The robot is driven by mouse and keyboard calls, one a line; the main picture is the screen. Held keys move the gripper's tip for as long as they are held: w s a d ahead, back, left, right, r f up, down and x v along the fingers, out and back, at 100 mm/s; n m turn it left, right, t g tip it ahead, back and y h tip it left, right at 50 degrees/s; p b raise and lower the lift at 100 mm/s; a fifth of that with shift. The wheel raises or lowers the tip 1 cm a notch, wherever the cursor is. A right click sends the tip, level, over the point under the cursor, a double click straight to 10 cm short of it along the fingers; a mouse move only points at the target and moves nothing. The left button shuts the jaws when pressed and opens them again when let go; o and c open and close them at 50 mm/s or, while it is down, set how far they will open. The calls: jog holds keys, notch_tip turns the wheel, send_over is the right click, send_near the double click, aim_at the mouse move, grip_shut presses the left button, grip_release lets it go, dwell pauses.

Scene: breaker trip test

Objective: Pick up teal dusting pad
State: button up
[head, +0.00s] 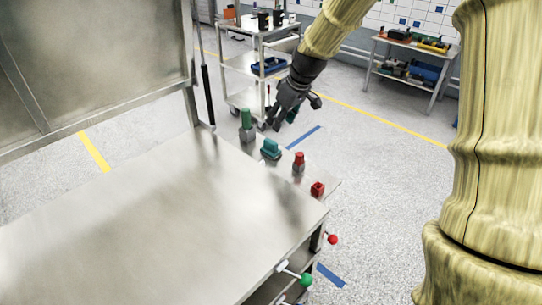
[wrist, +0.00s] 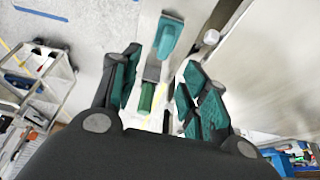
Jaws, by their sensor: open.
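The teal dusting pad (head: 270,149) is a small teal block on the narrow ledge at the worktable's far right side. In the wrist view the teal pad (wrist: 168,36) lies at the top, beyond the fingertips. My gripper (head: 280,119) is open and empty above and behind the pad, apart from it. In the wrist view the two fingers of my gripper (wrist: 162,60) are spread, with teal inner pads. A green cylinder on a grey base (head: 247,118) stands left of the pad; its green part (wrist: 147,97) shows between the fingers.
A red-topped piece (head: 298,161) and a red block (head: 317,188) stand on the same ledge, nearer. The steel worktable top (head: 150,220) is bare. A utility cart (head: 240,65) stands behind my gripper. Red and green knobs (head: 332,239) stick out at the table's front.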

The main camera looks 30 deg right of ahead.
aim_at(271, 141)
jog(key=shift+p+x, duration=0.65)
jog(key=shift+x, duration=2.4)
jog(key=shift+a+f+p, duration=0.35)
jog(key=shift+f+p, duration=0.15)
jog(key=shift+f, duration=0.15)
jog(key=shift+p+x, duration=0.7)
jog(key=shift+x, duration=1.3)
jog(key=shift+s, duration=0.2)
jog(key=shift+c, duration=0.2)
grip_shut()
